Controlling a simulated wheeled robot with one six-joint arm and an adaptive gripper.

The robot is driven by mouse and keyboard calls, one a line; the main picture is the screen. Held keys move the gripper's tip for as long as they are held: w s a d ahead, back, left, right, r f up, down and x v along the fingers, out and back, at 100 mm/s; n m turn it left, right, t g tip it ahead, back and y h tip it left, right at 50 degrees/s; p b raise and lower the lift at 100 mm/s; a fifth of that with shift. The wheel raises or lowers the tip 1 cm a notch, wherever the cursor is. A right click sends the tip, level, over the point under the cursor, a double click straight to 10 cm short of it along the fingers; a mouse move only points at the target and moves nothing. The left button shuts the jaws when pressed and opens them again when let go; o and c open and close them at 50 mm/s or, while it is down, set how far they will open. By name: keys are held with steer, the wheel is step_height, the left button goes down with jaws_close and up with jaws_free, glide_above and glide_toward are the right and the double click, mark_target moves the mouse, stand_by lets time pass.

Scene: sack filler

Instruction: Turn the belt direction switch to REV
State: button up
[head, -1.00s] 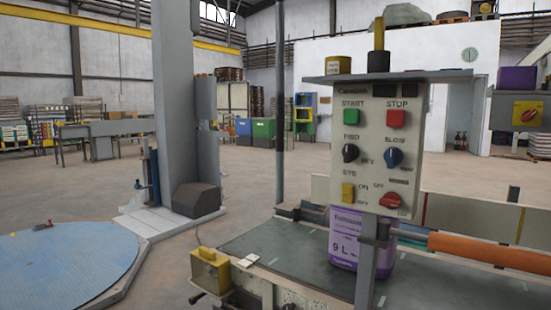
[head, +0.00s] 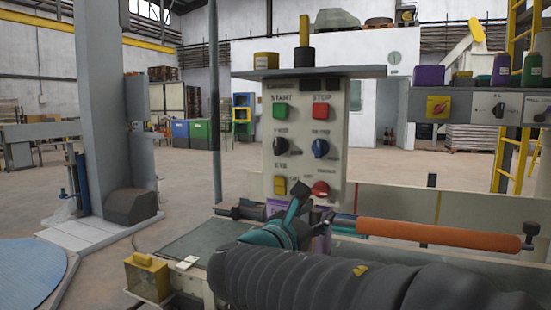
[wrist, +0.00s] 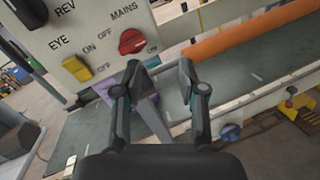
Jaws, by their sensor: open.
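The belt direction switch is a black knob (head: 281,145) on the left of the pale control panel (head: 332,112), under the green START button. In the wrist view the black knob (wrist: 28,12) is cut by the top left corner, with the REV label beside it. I cannot tell which way it points. My gripper (head: 302,206) is in front of the panel's lower edge, below the knob. In the wrist view my gripper (wrist: 157,84) is open and empty, its fingers below the red MAINS knob (wrist: 132,41) and apart from the black knob.
The panel also carries a red STOP button (head: 320,111), a blue knob (head: 320,148) and a yellow EYE switch (head: 280,185). An orange roller (head: 440,233) runs along the conveyor to the right. A shelf overhangs the panel's top. A purple container is partly hidden behind my gripper.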

mark_target(276, 147)
steer(key=w+a+r+n+t+y, duration=0.1)
steer(key=a+r+n+t, duration=0.2)
steer(key=a, duration=0.3)
steer(key=a+r+n+t+y, duration=0.1)
steer(key=a+r+n+t, duration=0.2)
steer(key=a, duration=0.4)
steer(key=x, duration=0.4)
steer(key=p+x, duration=0.1)
steer(key=x, duration=0.4)
steer(key=p+x, duration=0.1)
steer(key=x, duration=0.3)
steer(key=shift+w+d+f, duration=0.15)
steer(key=shift+w, duration=0.2)
jaws_close()
